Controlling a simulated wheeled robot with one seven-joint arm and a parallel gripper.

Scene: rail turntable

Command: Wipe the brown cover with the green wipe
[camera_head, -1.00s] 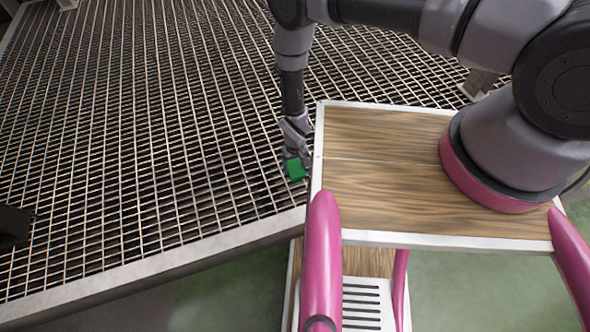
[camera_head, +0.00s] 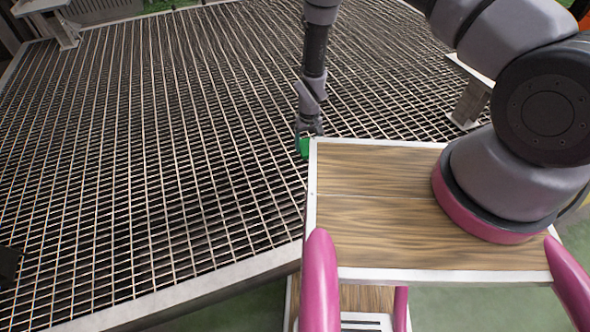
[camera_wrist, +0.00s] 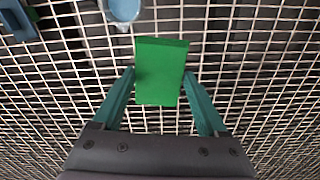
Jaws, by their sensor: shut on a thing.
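The green wipe (camera_wrist: 160,75) is a small green block between the two teal fingers of my gripper (camera_wrist: 160,88) in the wrist view. My gripper is shut on it and holds it over the metal grating. In the head view the green wipe (camera_head: 304,147) shows below my gripper (camera_head: 305,137), beside the far left corner of my wooden deck. I cannot make out a brown cover in either view. The wipe's height above the grating is hard to tell.
A wide metal grating (camera_head: 150,170) with a pale edge (camera_head: 170,293) fills the left and back. A blue-grey rounded thing (camera_wrist: 124,9) is at the top of the wrist view, just beyond the wipe. A grey support (camera_head: 470,103) stands at the right.

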